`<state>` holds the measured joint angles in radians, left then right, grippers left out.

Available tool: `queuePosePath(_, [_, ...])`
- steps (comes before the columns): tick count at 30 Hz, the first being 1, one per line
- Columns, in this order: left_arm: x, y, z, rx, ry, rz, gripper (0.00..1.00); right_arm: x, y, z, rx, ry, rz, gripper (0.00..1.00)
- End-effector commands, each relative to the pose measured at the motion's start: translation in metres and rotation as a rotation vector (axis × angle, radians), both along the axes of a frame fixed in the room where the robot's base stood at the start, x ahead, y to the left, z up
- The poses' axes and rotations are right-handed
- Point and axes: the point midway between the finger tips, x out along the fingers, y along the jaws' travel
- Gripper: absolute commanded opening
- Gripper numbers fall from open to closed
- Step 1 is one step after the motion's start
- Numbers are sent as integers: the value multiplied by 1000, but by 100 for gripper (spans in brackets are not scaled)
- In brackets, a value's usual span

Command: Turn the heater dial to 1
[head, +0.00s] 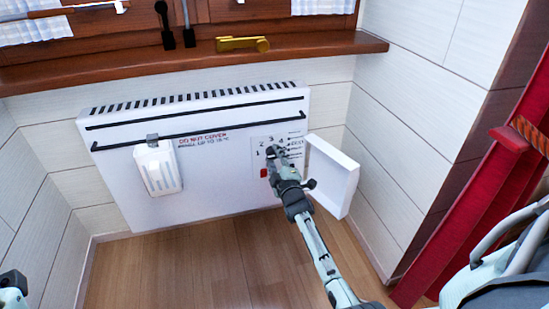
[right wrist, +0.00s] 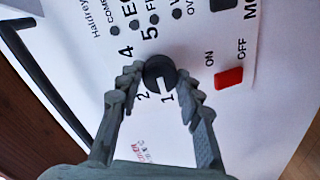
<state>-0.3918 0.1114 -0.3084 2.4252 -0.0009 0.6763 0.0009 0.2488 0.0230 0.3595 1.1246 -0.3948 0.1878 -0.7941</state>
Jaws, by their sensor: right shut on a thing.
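The white wall heater (head: 220,185) stands under the window sill. Its round black dial (right wrist: 159,72) sits on a printed panel with the numbers 1, 2 and 4 around it in the right wrist view. A pale mark on the dial's lower edge lies near the 1, but its exact aim is hard to tell. My right gripper (right wrist: 160,82) is shut on the dial, one finger on each side. In the head view the right gripper (head: 274,155) reaches the panel and hides the dial. Only a bit of my left arm shows at the lower left edge.
A white cover flap (head: 332,175) stands open just right of the panel. A red switch (right wrist: 229,78) marked ON and OFF is close to the dial. A white box (head: 157,168) hangs on the heater's front. A red curtain (head: 480,180) is at right.

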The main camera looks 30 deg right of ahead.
Motion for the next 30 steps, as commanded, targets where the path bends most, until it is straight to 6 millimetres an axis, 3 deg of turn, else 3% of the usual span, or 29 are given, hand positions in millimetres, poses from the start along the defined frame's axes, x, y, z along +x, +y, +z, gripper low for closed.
queuePosePath(5, [1, 0, 0, 1, 2, 0, 31, 0, 0, -1, -3, 2, 0, 6])
queuePosePath(6, [1, 0, 0, 1, 2, 0, 31, 0, 0, -1, -3, 2, 0, 39])
queuePosePath(10, [1, 0, 0, 1, 3, 1, 31, 0, 0, -1, -2, 2, 0, 55])
queuePosePath(22, [0, 0, 1, 2, 0, -1, 31, -7, 2, -1, -1, 1, 0, 56])
queuePosePath(30, [0, 0, 1, 1, 2, 0, 31, -57, 16, -1, 0, 3, 0, 56])
